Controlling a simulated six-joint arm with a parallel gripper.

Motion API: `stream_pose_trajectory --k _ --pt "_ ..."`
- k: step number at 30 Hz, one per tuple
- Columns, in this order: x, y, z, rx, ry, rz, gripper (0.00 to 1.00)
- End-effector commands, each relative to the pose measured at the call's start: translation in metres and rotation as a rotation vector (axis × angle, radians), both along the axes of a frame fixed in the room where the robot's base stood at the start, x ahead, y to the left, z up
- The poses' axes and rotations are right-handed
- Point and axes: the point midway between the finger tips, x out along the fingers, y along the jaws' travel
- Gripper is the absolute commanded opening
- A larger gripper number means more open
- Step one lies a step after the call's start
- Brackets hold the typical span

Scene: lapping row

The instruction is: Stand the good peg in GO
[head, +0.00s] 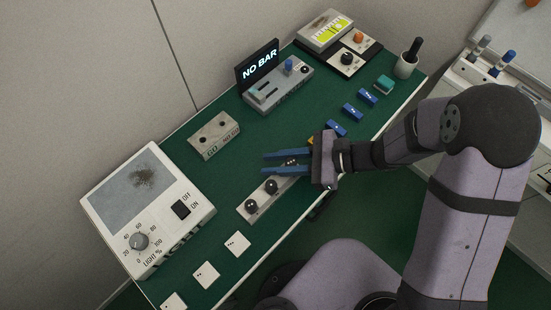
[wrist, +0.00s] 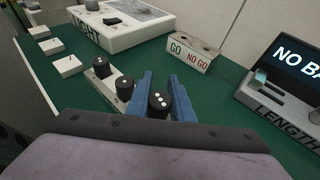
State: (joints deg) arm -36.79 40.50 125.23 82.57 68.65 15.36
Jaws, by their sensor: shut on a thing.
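The grey GO / NO GO block (head: 214,136) has two dark holes in its top; it also shows in the wrist view (wrist: 192,47), GO on the left and NO GO on the right. The holes look empty. My gripper (head: 264,163) is shut on a black peg with white dots (wrist: 158,105), held upright between the blue fingers (wrist: 160,78). Two other black dotted pegs (wrist: 103,66) (wrist: 124,88) stand in the pale rack (head: 243,209). Whether the held peg is clear of the rack is hidden by the fingers.
A LENGTH gauge (head: 279,95) with a NO BAR display (head: 259,64) stands beyond the block. A LIGHT box (head: 145,205) is at left. White tiles (head: 207,275) and blue tiles (head: 352,112) line the near edge. Green mat between rack and block is clear.

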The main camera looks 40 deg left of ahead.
Motion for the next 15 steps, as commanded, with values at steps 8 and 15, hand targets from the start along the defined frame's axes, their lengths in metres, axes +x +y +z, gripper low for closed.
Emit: stream_pose_trajectory --k 8,15 --pt "0.0 0.0 -0.007 0.0 0.0 0.0 0.0" --pt "0.0 0.0 -0.013 0.0 0.0 0.0 0.0"
